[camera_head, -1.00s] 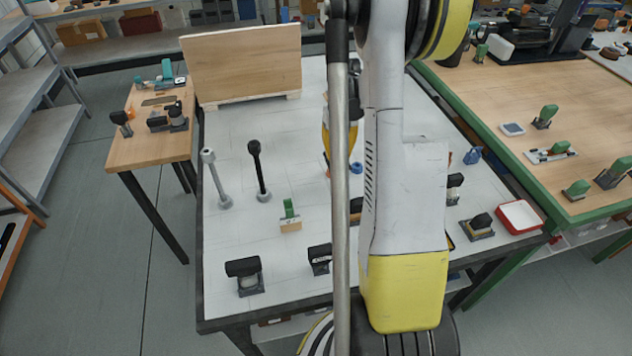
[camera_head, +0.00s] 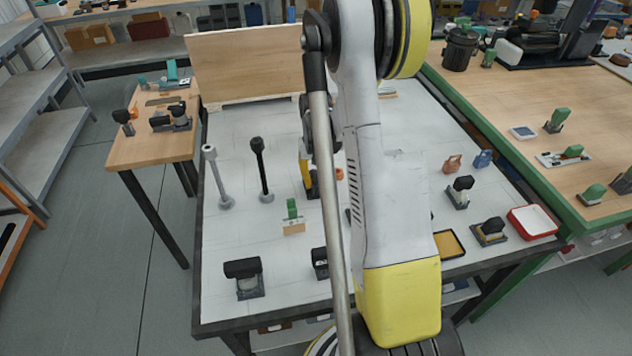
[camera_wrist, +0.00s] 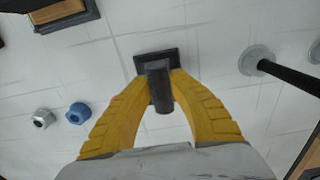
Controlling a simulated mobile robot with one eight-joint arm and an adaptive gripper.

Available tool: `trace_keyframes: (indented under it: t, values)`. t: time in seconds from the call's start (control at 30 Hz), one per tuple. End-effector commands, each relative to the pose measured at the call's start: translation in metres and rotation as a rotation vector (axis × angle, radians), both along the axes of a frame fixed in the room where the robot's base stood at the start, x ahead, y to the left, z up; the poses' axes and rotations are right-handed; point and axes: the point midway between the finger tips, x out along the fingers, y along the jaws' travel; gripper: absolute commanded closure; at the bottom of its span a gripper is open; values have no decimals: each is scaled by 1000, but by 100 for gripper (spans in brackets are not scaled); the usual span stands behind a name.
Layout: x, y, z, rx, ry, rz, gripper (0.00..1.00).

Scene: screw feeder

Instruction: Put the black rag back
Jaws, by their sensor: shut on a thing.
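My gripper (camera_wrist: 162,86) has two curved yellow fingers. In the wrist view they are shut on a dark grey post-like thing (camera_wrist: 159,88) with a flat dark square base. I cannot tell whether it is the black rag, or whether its base touches the white tabletop. In the head view the yellow fingers (camera_head: 305,171) show just left of my arm, low over the table (camera_head: 240,270), with a dark part below them. My arm hides the middle of the table. No other thing shows clearly as a rag.
A black post (camera_head: 262,170) and a grey post (camera_head: 214,175) stand left of the gripper. A green-handled brush (camera_head: 293,218) is in front. A wooden board (camera_head: 245,65) stands at the back. A red tray (camera_head: 532,222) and a yellow-lined tray (camera_head: 449,244) lie at the right.

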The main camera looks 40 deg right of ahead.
Motion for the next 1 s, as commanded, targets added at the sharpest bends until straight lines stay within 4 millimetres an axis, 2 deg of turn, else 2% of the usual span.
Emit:
trace_keyframes:
  t: [0.13, 0.17, 0.2, 0.47, 0.6, 0.73, 1.0]
  values:
    - [0, 0, -4, 0, 0, 0, 100]
    - [0, 0, -4, 0, 0, 0, 72]
    - [0, 0, -3, 0, 0, 0, 60]
    - [0, 0, -3, 0, 0, 0, 60]
    - [0, 0, 4, 0, 0, 0, 60]
    - [0, 0, 27, 0, 0, 0, 60]
    - [0, 0, 89, 0, 0, 0, 60]
